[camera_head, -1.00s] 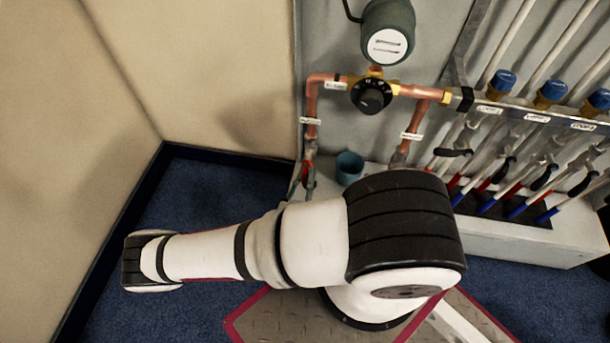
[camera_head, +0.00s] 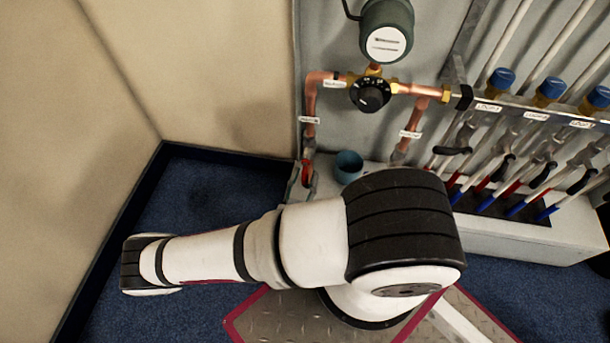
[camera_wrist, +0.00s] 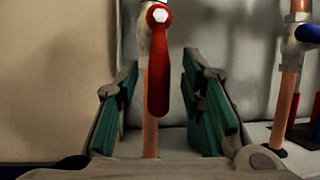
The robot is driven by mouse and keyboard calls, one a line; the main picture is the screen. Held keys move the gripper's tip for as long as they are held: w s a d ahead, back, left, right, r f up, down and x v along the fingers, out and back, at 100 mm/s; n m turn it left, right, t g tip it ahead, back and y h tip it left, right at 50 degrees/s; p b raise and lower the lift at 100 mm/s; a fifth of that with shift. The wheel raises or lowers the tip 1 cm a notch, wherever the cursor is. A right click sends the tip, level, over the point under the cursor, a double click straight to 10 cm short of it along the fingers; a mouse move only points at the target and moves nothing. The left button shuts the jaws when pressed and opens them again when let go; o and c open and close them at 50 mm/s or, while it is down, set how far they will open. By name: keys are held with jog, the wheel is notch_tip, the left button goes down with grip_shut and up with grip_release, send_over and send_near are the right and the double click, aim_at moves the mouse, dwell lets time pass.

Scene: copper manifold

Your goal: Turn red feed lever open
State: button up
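The red feed lever (camera_wrist: 159,65) hangs straight down from a white hex nut on the left copper pipe in the wrist view. In the head view the red lever (camera_head: 307,174) is small, low on the left pipe. My gripper (camera_wrist: 160,95) is open, with its green-padded fingers on either side of the lever. The lever shows between them with a gap on each side, and I see no contact. How deep the lever sits between the fingers is hard to tell.
A blue-handled valve (camera_wrist: 308,33) is on the right pipe. A blue-green cup (camera_head: 349,166) stands on the ledge by the pipes. A black dial (camera_head: 370,94) sits above. Several blue-capped valves and hoses are at the right. A wall (camera_head: 220,70) closes the left side.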

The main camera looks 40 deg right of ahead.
jog(key=v, duration=1.1)
jog(key=shift+a+g, duration=0.15)
jog(key=shift+g, duration=0.15)
